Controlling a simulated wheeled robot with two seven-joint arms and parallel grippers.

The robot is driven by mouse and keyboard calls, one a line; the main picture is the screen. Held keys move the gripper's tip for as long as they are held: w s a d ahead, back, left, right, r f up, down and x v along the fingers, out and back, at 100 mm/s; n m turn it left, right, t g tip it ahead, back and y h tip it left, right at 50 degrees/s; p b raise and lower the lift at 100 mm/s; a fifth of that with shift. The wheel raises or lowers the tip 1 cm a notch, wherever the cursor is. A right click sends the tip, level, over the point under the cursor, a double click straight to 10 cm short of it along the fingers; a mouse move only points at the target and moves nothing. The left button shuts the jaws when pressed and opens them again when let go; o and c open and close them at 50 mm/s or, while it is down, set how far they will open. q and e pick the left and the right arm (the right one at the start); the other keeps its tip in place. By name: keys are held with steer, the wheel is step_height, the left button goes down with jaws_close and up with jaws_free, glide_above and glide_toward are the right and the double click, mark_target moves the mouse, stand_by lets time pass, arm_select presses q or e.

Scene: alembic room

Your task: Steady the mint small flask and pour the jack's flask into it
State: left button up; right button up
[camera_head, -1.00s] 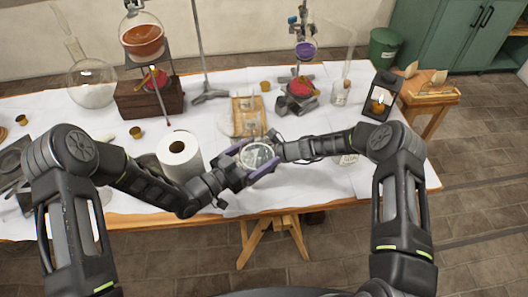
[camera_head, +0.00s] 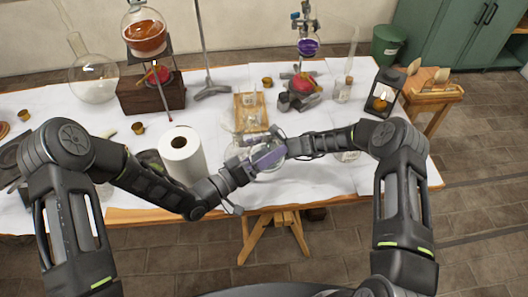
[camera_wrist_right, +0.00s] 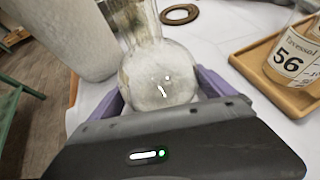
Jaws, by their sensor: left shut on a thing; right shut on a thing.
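My left gripper (camera_head: 262,159) is at the front middle of the table, close against my right gripper (camera_wrist_right: 158,84). The right wrist view shows my right gripper's purple jaws closed around a clear, round-bottomed glass flask (camera_wrist_right: 160,78), its neck toward the top of the picture. A clear glass bulb (camera_head: 271,174) also shows just below the grippers in the head view. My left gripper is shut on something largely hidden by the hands. I cannot tell which vessel is the mint flask.
A paper roll (camera_head: 182,158) stands close to my left forearm. A wooden tray (camera_head: 264,126) with glassware lies just behind the grippers; its labelled bottle (camera_wrist_right: 294,58) shows in the right wrist view. A lantern (camera_head: 383,95) stands at the right. White table is clear at the front right.

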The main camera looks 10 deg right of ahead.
mark_target(266, 140)
arm_select(q)
steer(key=r+n, duration=0.2)
steer(key=n, duration=0.1)
steer(key=r+n, duration=0.1)
steer(key=shift+w+a+n, duration=0.2)
steer(key=shift+w+n, duration=0.15)
steer(key=shift+n, duration=0.05)
step_height(266, 140, up, 3)
steer(key=n, duration=0.4)
steer(key=shift+f, duration=0.15)
steer(key=shift+w+a+r+n, duration=0.1)
steer(key=shift+a+r+n, duration=0.05)
steer(key=shift+r+n, duration=1.15)
stand_by(5.2)
